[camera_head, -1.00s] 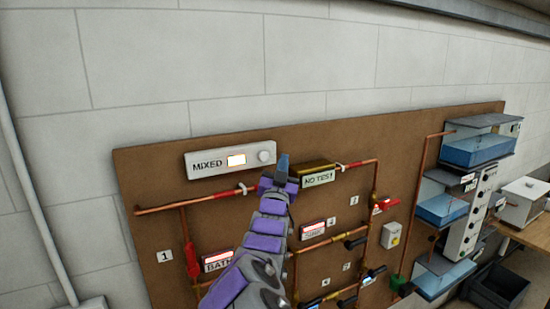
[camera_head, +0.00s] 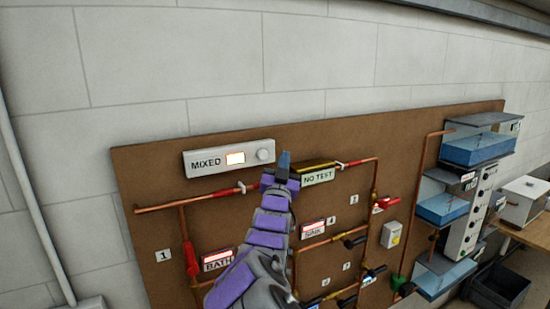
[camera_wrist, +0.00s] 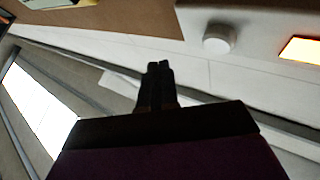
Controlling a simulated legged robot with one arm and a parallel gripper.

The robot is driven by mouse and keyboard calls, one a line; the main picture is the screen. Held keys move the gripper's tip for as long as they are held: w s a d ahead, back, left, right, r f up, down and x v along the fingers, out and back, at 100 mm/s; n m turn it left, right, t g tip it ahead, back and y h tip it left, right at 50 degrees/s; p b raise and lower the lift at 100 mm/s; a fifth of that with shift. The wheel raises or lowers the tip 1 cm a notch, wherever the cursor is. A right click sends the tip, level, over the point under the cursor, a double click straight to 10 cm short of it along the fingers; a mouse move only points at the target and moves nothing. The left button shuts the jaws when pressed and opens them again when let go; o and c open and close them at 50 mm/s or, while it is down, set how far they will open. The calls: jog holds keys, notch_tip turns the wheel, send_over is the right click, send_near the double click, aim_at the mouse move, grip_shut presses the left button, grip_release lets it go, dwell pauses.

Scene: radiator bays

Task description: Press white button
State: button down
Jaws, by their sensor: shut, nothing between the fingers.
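A round white button (camera_head: 263,155) sits at the right end of a white panel (camera_head: 207,165) marked MIXED, with a glowing orange-edged display (camera_head: 235,158). In the wrist view the button (camera_wrist: 218,38) shows at the upper right, with the glowing display (camera_wrist: 302,50) farther right. My gripper (camera_head: 284,158) is shut and empty, pointing up just right of the button in the head view. In the wrist view its closed fingertips (camera_wrist: 158,68) lie left of and below the button, apart from it in the picture. The gap in depth is hard to judge.
A brown board (camera_head: 330,140) carries copper pipes, red valves and labels. Stacked blue tanks (camera_head: 478,150) stand at the right. Bare white wall (camera_head: 300,60) is above the board.

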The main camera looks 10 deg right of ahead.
jog(key=a, duration=0.4)
jog(key=shift+w, duration=0.3)
jog(key=d, duration=0.5)
jog(key=a, duration=0.2)
jog(key=w+a, duration=0.1)
jog(key=a, duration=0.1)
jog(key=shift+a, duration=0.4)
jog(key=shift+s+a, duration=0.15)
jog(key=s+b, duration=0.5)
jog(key=s, duration=0.1)
jog(key=shift+s+d, duration=0.3)
jog(key=shift+d, duration=0.05)
dwell(2.0)
